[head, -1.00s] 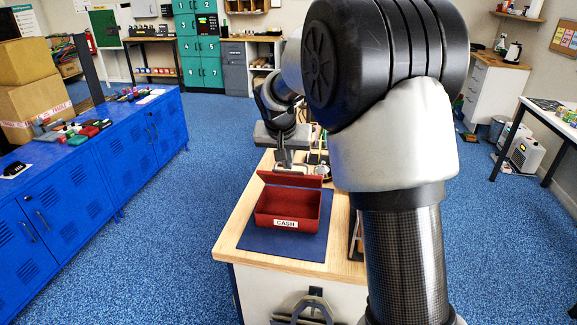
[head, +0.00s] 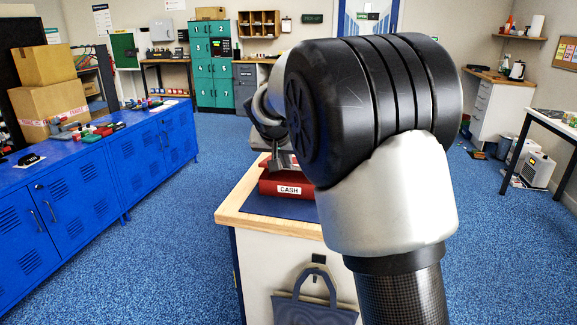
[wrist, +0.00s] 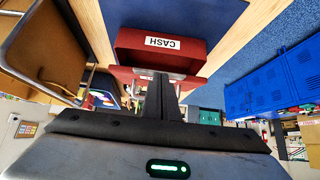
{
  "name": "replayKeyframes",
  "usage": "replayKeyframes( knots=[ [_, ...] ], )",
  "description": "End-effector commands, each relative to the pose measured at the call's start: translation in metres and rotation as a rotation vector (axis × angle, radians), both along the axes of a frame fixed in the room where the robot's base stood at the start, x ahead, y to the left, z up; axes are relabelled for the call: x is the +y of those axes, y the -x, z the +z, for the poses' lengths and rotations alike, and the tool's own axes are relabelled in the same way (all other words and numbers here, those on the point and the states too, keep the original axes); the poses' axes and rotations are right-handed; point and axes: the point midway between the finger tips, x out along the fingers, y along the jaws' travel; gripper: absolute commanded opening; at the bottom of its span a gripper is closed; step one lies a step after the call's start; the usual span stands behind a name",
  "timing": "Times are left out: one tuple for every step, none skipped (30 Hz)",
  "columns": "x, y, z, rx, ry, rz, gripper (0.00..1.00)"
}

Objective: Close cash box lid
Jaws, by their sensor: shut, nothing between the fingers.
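The red cash box (head: 307,190) with its white CASH label sits on the blue mat on the wood-topped counter. My arm and gripper hide much of its top in the head view. In the wrist view the cash box (wrist: 192,48) appears upside down, its label facing the top of the picture. A red part that looks like the lid (wrist: 122,74) shows beside my fingers; its angle cannot be told. My gripper (wrist: 162,80) is shut and empty, its fingertips over or against the box's lid side; contact is unclear. It shows at the box in the head view (head: 283,163).
The counter (head: 240,205) has a bag hanging on its front. Blue lockers (head: 80,190) with small items and cartons on top stand at the left. Blue carpet between them is free. A white table (head: 550,122) stands at the right.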

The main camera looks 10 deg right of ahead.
Motion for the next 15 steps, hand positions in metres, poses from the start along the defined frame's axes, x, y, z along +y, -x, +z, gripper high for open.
replayKeyframes(
  knots=[
    [0.001, 0.003, -0.016, 0.0, 0.001, 0.001, 0.0],
    [0.001, 0.004, -0.02, 0.0, 0.001, 0.001, 0.0],
    [0.002, 0.006, -0.024, 0.0, 0.0, 0.0, 0.0],
    [0.002, 0.006, -0.027, 0.0, 0.0, 0.0, 0.0],
    [0.002, 0.007, -0.029, 0.0, 0.0, 0.0, 0.0],
    [0.003, 0.008, -0.033, 0.0, 0.0, 0.0, 0.0],
    [0.003, 0.008, -0.035, 0.0, 0.0, 0.0, 0.0],
    [0.003, 0.008, -0.038, 0.0, 0.0, 0.0, 0.0],
    [0.003, 0.008, -0.04, 0.0, 0.0, 0.0, 0.0],
    [0.003, 0.008, -0.042, 0.0, 0.0, 0.0, 0.0],
    [0.003, 0.008, -0.044, 0.0, 0.0, 0.0, 0.0],
    [0.003, 0.008, -0.046, 0.0, 0.0, 0.0, 0.0],
    [0.003, 0.008, -0.047, 0.0, 0.0, 0.0, 0.0],
    [0.003, 0.008, -0.049, 0.0, 0.0, 0.0, 0.0],
    [0.003, 0.008, -0.05, 0.0, 0.0, 0.0, 0.0]
  ],
)
